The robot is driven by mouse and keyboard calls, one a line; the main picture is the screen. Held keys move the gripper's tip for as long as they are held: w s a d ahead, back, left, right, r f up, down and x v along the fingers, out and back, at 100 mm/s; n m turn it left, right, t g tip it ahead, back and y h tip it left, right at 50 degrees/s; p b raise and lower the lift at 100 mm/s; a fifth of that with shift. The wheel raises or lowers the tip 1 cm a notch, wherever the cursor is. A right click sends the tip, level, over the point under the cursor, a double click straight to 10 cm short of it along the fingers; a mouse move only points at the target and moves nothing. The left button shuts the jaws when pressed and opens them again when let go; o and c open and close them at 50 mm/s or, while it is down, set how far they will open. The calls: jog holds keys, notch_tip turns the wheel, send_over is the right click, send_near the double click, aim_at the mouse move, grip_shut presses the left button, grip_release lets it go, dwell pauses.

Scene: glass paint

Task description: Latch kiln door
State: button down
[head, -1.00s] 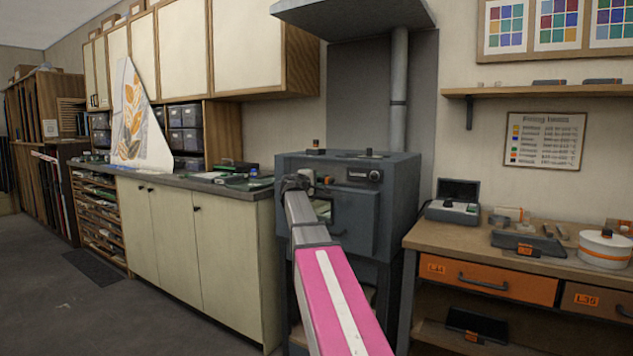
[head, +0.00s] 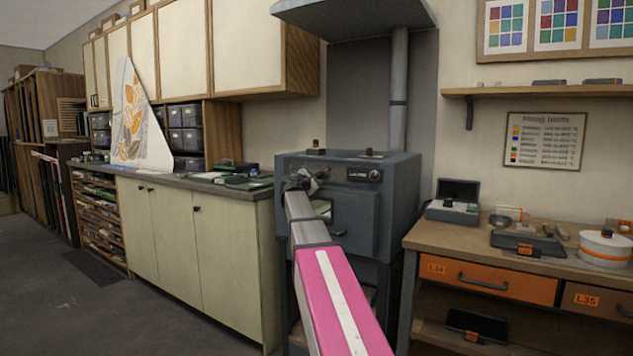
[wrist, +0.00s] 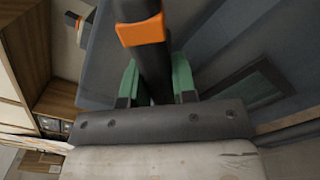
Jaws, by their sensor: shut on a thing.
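The dark grey kiln (head: 400,205) stands on a stand in the middle of the head view. Its door (head: 355,222) has a small window (head: 322,208) and looks closed against the front, though my arm covers part of it. My gripper (wrist: 157,82) has green-padded fingers on either side of a dark latch handle (wrist: 138,10) with an orange band, and is shut on it. In the head view my gripper (head: 300,182) is at the kiln's upper left front. The latch itself is hidden there.
A counter (head: 190,178) with cream cabinets stands left of the kiln, and a wooden workbench (head: 440,236) with orange drawers stands right. A hood (head: 350,15) hangs above the kiln. Open floor (head: 60,300) lies at the front left.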

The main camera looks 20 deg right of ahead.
jog(key=n, duration=0.4)
jog(key=shift+n, duration=2.5)
jog(key=c, duration=0.9)
grip_release()
jog(key=v, duration=1.1)
